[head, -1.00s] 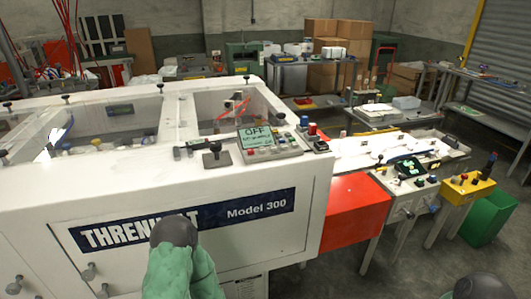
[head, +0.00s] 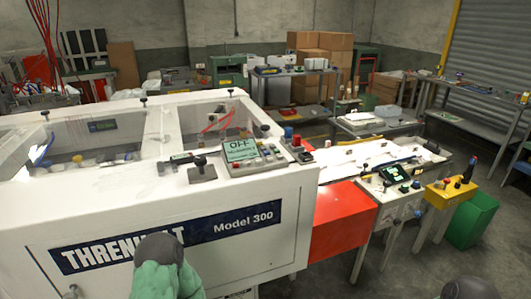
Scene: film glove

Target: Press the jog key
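A control panel (head: 255,157) sits on the top front edge of the white Threnhart Model 300 machine (head: 150,195). Its pale green display (head: 240,150) reads OFF, with smaller text below that I cannot read. Several small keys, some red and some grey, lie beside and below the display. Their labels are too small to read, so I cannot tell which is the jog key. A green and dark arm part of mine shows at the bottom, in front of the machine's face. A dark rounded part shows at the lower right. No gripper fingers are visible.
Right of the panel is a small box with a blue and a red knob (head: 296,141). A red cabinet (head: 340,215), a second control panel (head: 395,178), a yellow control box (head: 452,190) and a green bin (head: 472,220) stand to the right. Open floor lies at the lower right.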

